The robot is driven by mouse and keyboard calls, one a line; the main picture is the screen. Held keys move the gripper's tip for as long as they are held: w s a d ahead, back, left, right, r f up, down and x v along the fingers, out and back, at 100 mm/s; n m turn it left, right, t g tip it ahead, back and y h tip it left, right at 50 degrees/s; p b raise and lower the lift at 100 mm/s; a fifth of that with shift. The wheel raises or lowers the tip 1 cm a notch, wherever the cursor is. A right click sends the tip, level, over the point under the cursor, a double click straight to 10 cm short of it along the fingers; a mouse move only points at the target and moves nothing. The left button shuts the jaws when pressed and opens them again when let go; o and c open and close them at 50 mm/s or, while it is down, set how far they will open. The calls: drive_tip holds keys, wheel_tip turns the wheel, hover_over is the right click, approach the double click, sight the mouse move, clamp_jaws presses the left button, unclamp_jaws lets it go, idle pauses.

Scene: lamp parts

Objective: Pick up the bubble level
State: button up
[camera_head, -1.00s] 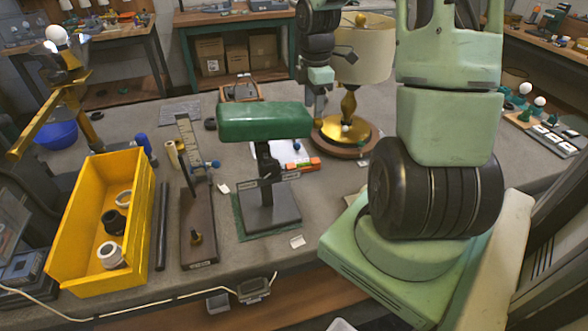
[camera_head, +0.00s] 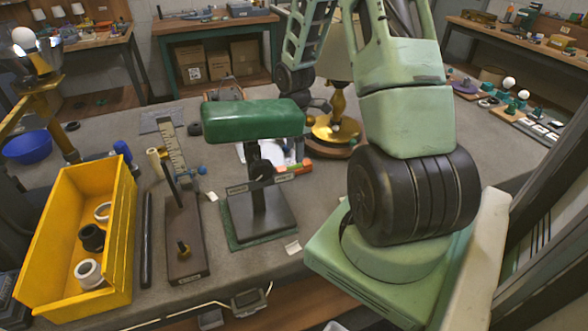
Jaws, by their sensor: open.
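The bubble level (camera_head: 294,168) is a small orange-red bar with a green part. It lies on the bench just right of the green desk lamp's post, beside white paper. The green lamp shade (camera_head: 252,120) stands in front of my wrist. My gripper (camera_head: 298,150) is mostly hidden behind the right end of this shade; only a small part shows below it, close above the level. It is open. Whether its fingers touch or straddle the level cannot be made out.
A brass lamp (camera_head: 335,128) stands right of the level, its cream shade partly behind my arm. A blue bowl (camera_head: 27,147) is far left. Bare bench shows behind the stand.

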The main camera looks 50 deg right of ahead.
sight(294, 165)
drive_tip(key=shift+w+f+p, duration=0.1)
drive_tip(key=shift+f+p, duration=0.45)
drive_tip(key=shift+f, duration=2.65)
drive_tip(key=shift+d, duration=0.1)
drive_tip(key=c, duration=1.1)
